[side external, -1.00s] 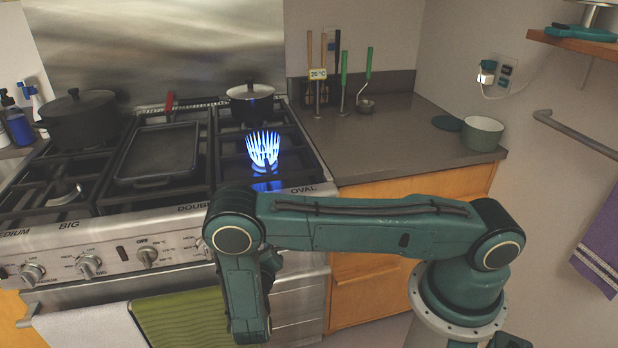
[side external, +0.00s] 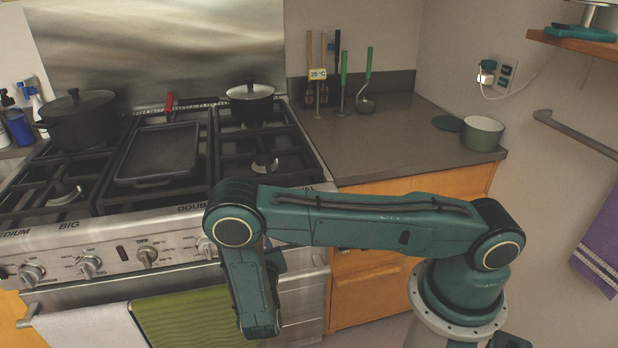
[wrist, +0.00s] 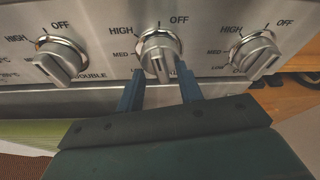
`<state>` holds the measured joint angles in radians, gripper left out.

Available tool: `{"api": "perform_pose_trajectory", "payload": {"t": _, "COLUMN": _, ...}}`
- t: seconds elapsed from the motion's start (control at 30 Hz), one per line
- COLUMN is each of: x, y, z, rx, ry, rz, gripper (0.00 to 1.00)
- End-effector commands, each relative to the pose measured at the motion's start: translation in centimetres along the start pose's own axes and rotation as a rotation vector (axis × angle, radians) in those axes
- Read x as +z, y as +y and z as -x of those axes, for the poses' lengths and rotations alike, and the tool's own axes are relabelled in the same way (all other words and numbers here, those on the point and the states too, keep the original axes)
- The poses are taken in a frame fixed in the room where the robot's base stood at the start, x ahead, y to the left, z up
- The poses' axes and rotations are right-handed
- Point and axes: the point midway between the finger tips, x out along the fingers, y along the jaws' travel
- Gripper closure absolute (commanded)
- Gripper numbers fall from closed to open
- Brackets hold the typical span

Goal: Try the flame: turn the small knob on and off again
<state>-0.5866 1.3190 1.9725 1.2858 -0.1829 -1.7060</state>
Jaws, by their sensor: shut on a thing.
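In the wrist view my gripper (wrist: 160,78) is shut on the middle knob (wrist: 160,48), a silver knob with one blue finger on each side of its grip bar. The bar points down toward me. OFF and HIGH are marked above it; its lower label is hidden by my gripper. In the side view my arm hides this knob and most of the gripper. The front right burner (side external: 263,163) shows no flame.
Another knob (wrist: 60,60) sits on the left, marked DOUBLE, and one (wrist: 253,52) on the right. Towels (side external: 185,320) hang on the oven handle below. A lidded pot (side external: 250,102) and a griddle (side external: 158,153) stand on the stove.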

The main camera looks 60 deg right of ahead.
Motion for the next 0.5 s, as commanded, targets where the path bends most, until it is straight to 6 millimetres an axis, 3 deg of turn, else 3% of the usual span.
{"api": "perform_pose_trajectory", "payload": {"t": 0.03, "x": 1.2, "y": -0.25, "z": -1.95, "rx": -0.001, "ry": -0.017, "rz": -0.056, "gripper": 0.87}}
{"api": "perform_pose_trajectory", "payload": {"t": 0.5, "x": 1.21, "y": -0.23, "z": -1.92, "rx": 0.059, "ry": -0.019, "rz": -0.244, "gripper": 0.88}}
